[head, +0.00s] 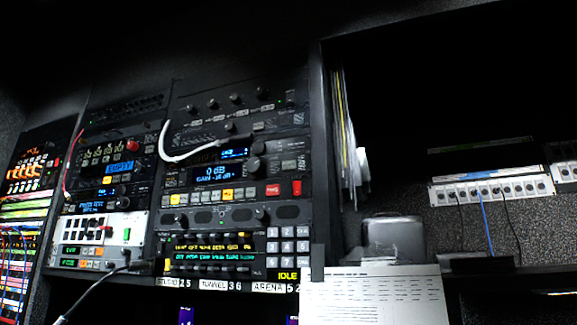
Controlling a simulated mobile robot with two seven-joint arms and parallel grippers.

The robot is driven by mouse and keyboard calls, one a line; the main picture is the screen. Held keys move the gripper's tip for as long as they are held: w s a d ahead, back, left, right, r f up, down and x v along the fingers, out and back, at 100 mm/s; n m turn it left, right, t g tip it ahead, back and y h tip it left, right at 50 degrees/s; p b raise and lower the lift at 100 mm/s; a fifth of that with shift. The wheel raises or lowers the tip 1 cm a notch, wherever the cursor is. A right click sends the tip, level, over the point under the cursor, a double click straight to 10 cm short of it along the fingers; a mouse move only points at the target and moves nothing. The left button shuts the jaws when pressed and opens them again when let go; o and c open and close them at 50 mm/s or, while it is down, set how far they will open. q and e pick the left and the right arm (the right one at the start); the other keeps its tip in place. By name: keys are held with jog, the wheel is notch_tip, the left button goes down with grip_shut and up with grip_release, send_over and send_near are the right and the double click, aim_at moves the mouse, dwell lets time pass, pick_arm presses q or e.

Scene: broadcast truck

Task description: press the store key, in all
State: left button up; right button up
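The store key cannot be picked out, as the key lettering is too small to read. Racks of equipment fill the left half of the head view. The middle rack has a unit with a blue "0 dB" display (214,173), a red key (272,189) and a lit yellow key (229,194). Below it is a panel with green and yellow text rows (213,256) and a pale keypad (288,246) beside them. A rack further left has a blue "EMPTY" display (119,167). Neither of my grippers is in view.
A white cable (190,157) loops across the middle rack. A black cable (93,290) hangs from a plug lower left. A printed sheet (375,295) lies at the lower right, near a grey box (393,238). A patch strip (492,190) with a blue cable is at right.

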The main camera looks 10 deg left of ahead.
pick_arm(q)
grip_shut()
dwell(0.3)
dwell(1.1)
